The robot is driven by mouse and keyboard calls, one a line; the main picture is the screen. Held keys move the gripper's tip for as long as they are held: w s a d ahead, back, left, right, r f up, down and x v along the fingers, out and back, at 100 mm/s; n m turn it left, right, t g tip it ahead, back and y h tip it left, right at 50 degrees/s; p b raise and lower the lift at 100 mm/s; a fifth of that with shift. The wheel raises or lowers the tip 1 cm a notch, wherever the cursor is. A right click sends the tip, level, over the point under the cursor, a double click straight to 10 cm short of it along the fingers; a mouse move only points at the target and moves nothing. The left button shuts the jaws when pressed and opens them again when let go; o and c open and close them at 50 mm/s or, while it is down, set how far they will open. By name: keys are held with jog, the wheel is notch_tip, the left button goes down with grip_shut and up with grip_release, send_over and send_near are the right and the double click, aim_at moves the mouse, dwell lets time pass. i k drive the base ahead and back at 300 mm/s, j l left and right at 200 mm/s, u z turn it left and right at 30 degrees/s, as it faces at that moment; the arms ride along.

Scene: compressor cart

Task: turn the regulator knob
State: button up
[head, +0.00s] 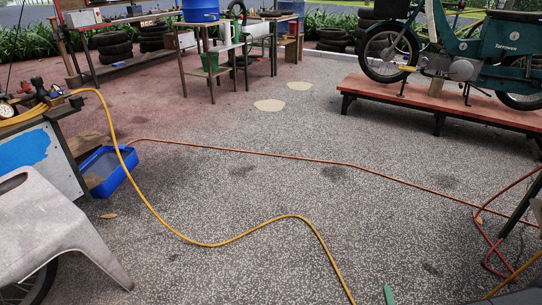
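The compressor cart (38,155) is cut off at the left edge of the head view, with a blue patch on its pale side panel. On its top is a cluster of small dark and brass fittings (41,92) with a round gauge (7,110) at the frame's edge. The regulator knob seems to be among these fittings, but it is too small to single out or to tell how it is turned. A yellow hose (152,207) runs from the cart top down to the floor. My gripper is not in view.
A grey plastic stool (50,225) stands in front of the cart, with part of a wheel below. A blue tray (112,176) lies beside the cart. Yellow and red hoses (345,163) cross the open floor. A moped (465,62) stands on a low platform (450,103); workbenches are behind.

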aim_at(37, 81)
jog(key=j+u, duration=0.15)
jog(key=u, duration=0.6)
